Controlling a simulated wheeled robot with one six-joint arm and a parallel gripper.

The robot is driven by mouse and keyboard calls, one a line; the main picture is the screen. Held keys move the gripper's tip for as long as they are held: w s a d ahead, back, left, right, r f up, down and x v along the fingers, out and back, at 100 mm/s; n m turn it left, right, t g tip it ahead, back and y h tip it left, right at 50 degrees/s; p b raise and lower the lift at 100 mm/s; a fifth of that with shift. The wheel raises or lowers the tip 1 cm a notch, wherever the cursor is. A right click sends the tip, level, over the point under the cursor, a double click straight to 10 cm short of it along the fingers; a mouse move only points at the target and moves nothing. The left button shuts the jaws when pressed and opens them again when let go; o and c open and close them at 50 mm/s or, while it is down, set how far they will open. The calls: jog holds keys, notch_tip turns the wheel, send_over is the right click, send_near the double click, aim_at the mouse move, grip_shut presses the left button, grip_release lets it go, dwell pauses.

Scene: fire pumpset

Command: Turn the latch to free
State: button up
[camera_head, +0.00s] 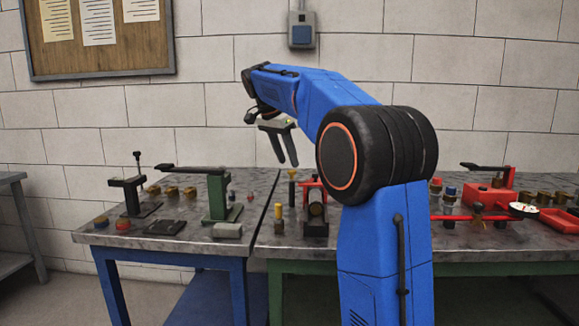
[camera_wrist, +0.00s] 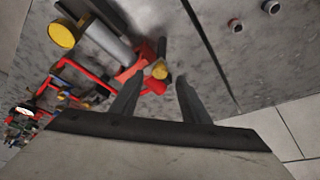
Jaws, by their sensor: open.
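My gripper (camera_head: 286,163) is open and empty, pointing down above the gap between the two benches in the head view. In the wrist view its two fingers (camera_wrist: 160,80) are spread, with a brass-coloured knob (camera_wrist: 160,70) on a red bracket (camera_wrist: 130,74) seen between and beyond their tips. The bracket adjoins a grey cylinder (camera_wrist: 108,38). In the head view the cylinder unit (camera_head: 316,209) stands on the right bench, below and right of my gripper. I cannot tell which part is the latch. My gripper appears apart from everything.
A green stand (camera_head: 217,197) with a dark lever and a black stand (camera_head: 132,196) are on the left bench. Red fittings (camera_head: 488,195) crowd the right side. My arm hides part of the right bench.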

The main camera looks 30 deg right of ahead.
aim_at(290, 171)
jog(key=shift+x, duration=1.75)
jog(key=shift+c, duration=0.7)
grip_shut()
jog(key=c, duration=0.9)
grip_release()
